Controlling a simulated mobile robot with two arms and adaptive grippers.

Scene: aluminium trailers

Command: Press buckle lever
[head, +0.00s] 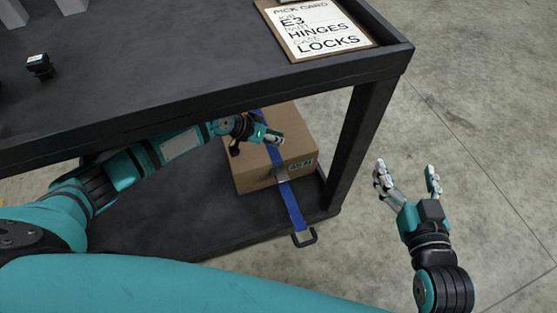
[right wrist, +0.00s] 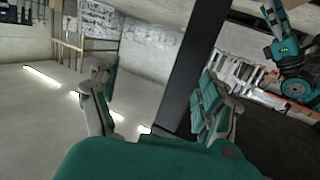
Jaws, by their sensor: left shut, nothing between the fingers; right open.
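A cardboard box (head: 253,171) sits on the lower shelf with a blue strap (head: 293,205) running over it. A small grey metal buckle (head: 281,175) is on the strap at the box's near top edge; its lever is too small to make out. My left gripper (head: 275,138) is shut and empty over the box top, a little behind the buckle in the picture. Whether it touches the box or strap I cannot tell. My right gripper (head: 406,177) is open and empty, out to the right of the cart. Its spread fingers also show in the right wrist view (right wrist: 158,105).
The dark cart's upper shelf (head: 190,80) overhangs my left arm. Its corner post (head: 356,140) stands between the box and my right gripper. A clipboard pick card (head: 318,30) and a small black device (head: 40,66) lie on top. Floor at right is clear.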

